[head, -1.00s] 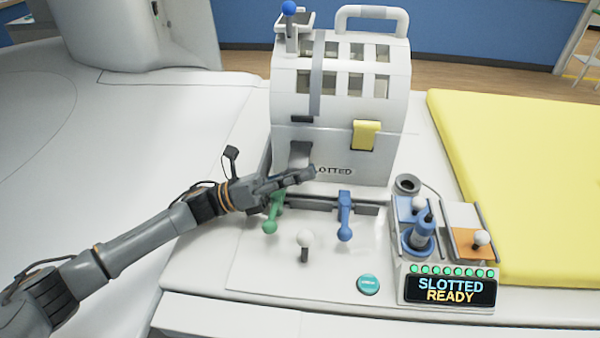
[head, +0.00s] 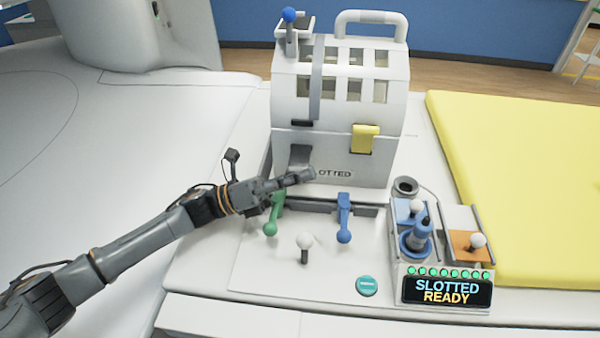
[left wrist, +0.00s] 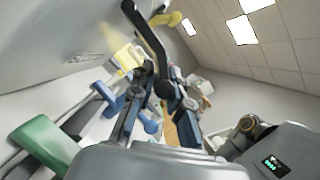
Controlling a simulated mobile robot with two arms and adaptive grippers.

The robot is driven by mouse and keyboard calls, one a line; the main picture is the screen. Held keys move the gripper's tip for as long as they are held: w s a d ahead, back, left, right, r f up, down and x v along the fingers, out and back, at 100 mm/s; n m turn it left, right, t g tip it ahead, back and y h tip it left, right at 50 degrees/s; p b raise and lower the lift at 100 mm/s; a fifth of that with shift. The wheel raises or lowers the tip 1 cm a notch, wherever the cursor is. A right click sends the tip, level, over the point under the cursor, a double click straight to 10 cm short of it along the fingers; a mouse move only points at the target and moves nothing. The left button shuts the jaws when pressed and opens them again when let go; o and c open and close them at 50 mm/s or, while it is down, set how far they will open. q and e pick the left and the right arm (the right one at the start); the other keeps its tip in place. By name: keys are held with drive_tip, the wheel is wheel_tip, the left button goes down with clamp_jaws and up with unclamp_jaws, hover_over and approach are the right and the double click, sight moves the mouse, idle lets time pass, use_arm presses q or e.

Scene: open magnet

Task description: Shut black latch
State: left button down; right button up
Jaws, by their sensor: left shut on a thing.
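The black latch (head: 301,155) hangs at the lower left front of the white slotted housing (head: 345,100), below a dark slot in its upper half. In the left wrist view the latch (left wrist: 146,35) is a dark bent bar that runs down between my fingertips. My left gripper (head: 306,176) is at the latch's lower end, in front of the housing, and partly covers the label there. In the left wrist view my left gripper (left wrist: 161,76) is closed on the bar's end. The exact contact is small and blurred. My right gripper is not in view.
A yellow latch (head: 365,138) is on the housing's right. Green (head: 272,218) and blue (head: 344,220) levers and a white knob (head: 304,242) stand close below my gripper. A control box (head: 445,270) reads "SLOTTED READY". A yellow pad (head: 530,180) lies at right. The left surface is clear.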

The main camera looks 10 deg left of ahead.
sight(296, 172)
use_arm(q)
wheel_tip(296, 172, up, 4)
drive_tip(key=n+p, duration=0.2)
drive_tip(key=n+t+y+p, duration=0.1)
drive_tip(key=n+p, duration=0.1)
drive_tip(key=shift+f+t+y, duration=0.2)
drive_tip(key=shift+t+y, duration=0.1)
drive_tip(key=shift+w+r+n+y+p, duration=0.1)
drive_tip(key=shift+r+n+y+p, duration=0.25)
drive_tip(key=shift+n+p, duration=0.8)
drive_tip(key=c, duration=1.3)
unclamp_jaws()
drive_tip(key=shift+f, duration=0.25)
drive_tip(key=shift+a+f, duration=0.1)
drive_tip(key=shift+a, duration=0.05)
drive_tip(key=shift+a+f, duration=0.1)
drive_tip(key=shift+a, duration=0.15)
drive_tip(key=v, duration=1.1)
drive_tip(key=shift+a, duration=0.1)
